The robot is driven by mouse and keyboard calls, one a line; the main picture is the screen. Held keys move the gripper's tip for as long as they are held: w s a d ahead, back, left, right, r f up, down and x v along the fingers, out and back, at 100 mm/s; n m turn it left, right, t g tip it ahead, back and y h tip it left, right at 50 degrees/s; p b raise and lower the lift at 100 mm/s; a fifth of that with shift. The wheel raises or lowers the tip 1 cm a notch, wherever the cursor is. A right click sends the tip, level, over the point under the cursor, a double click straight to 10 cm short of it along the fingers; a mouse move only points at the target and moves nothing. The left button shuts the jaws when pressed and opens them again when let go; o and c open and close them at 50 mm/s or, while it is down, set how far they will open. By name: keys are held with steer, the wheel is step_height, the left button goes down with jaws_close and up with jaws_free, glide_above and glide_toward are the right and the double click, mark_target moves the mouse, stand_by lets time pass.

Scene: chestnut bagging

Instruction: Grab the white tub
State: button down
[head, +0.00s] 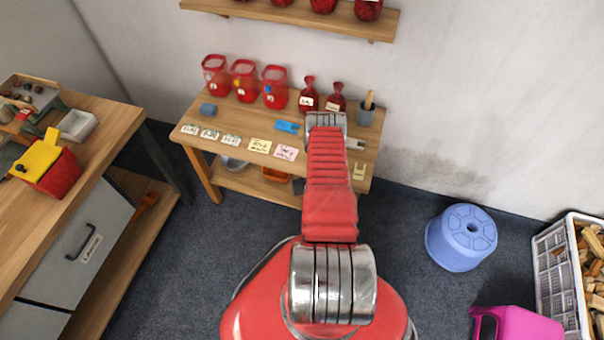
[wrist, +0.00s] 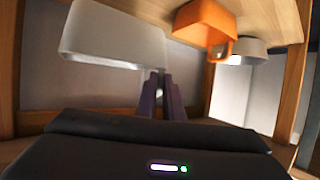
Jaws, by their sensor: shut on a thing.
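The white tub (wrist: 115,35) shows in the wrist view, which looks upside down, on the wooden lower shelf. My gripper (wrist: 160,76) is in front of it, its two dark fingers close together at the tub's rim near one end. The fingers are shut on the tub's edge; the exact contact is hard to see. In the head view my red arm reaches to the small table, and the gripper and tub are hidden behind the arm and tabletop.
An orange tub (wrist: 205,25) and a pale bowl (wrist: 249,50) stand beside the white tub. The tabletop (head: 230,122) above holds red containers (head: 244,80), red bags and cards. A blue stool (head: 461,237) stands right on open carpet.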

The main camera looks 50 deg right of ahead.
steer(key=shift+r, duration=0.35)
stand_by(0.4)
